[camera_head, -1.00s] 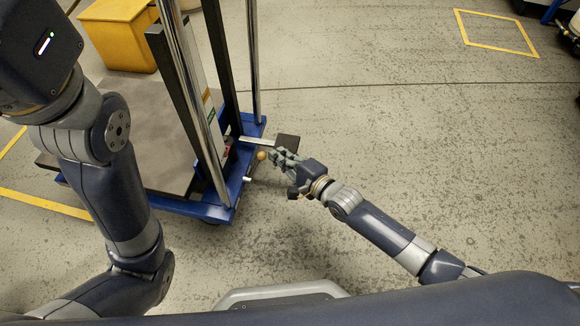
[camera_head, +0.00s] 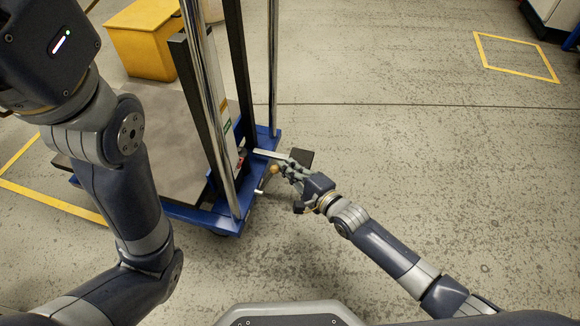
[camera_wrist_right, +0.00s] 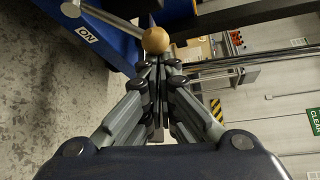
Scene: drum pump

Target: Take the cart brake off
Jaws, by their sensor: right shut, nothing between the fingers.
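The cart (camera_head: 240,218) has a blue base, a grey deck and upright posts, and stands left of centre in the head view. A lever with a tan ball knob (camera_head: 274,170) sticks out at its right side. The knob also shows in the wrist view (camera_wrist_right: 156,40), on a thin metal rod.
A flat bar with a dark pad (camera_head: 301,158) juts from the cart just behind my right gripper. A yellow box (camera_head: 143,45) stands behind the cart. Yellow lines mark the floor. The floor to the right (camera_head: 430,150) is clear.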

